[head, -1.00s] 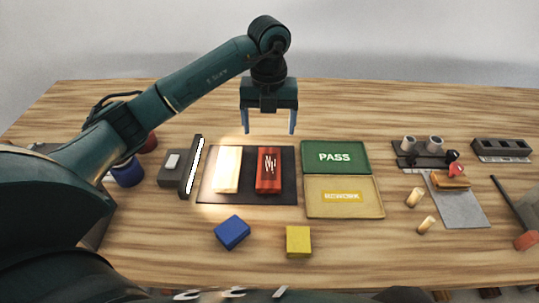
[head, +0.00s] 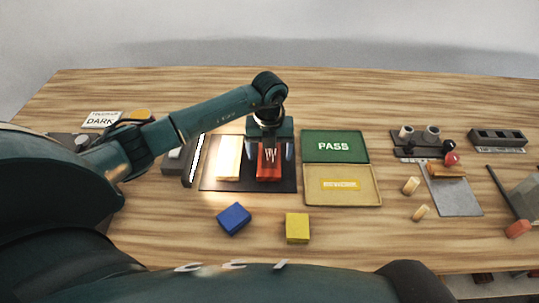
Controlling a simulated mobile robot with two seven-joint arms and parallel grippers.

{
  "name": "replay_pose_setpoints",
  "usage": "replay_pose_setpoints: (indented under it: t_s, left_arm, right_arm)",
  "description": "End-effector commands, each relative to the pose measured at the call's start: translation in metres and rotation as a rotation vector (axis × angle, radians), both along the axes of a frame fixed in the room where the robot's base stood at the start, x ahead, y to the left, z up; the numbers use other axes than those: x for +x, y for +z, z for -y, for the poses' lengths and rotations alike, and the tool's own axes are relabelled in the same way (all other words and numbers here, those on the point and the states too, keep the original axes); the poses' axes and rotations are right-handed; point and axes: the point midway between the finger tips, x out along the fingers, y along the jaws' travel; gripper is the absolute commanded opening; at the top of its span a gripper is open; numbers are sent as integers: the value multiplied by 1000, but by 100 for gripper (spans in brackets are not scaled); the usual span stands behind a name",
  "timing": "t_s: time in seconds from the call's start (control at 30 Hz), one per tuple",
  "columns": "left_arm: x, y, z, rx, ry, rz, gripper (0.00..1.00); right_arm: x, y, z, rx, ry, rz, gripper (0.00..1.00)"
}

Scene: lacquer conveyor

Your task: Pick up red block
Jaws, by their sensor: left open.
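The red block (head: 269,168) lies on the right part of a dark mat (head: 245,186), with pale streaks on its top. My left gripper (head: 269,158) is open above it, its two fingers on either side of the block's far part. I cannot tell whether the fingers touch the block. The gripper's body hides the far end of the block. My right gripper is not in view.
A cream block (head: 228,158) sits left of the red one, beside a lit bar lamp (head: 195,158). A green PASS tray (head: 336,158) and a yellow tray (head: 368,197) stand right. A blue block (head: 234,218) and a yellow block (head: 297,228) lie in front.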

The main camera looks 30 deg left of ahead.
Motion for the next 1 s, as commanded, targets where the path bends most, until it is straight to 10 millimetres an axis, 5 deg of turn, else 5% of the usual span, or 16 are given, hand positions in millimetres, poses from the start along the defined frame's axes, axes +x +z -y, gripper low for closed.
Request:
replay_pose_setpoints:
  t_s: [0.27, 0.87, 1.0]
  left_arm:
    - [0, -4, 0, 0, -1, 0, 79]
    - [0, -3, 0, 0, -1, 1, 30]
    - [0, -3, 0, 0, -1, 1, 29]
  right_arm:
    - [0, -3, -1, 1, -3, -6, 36]
    - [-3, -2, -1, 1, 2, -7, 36]
    - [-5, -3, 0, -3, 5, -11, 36]
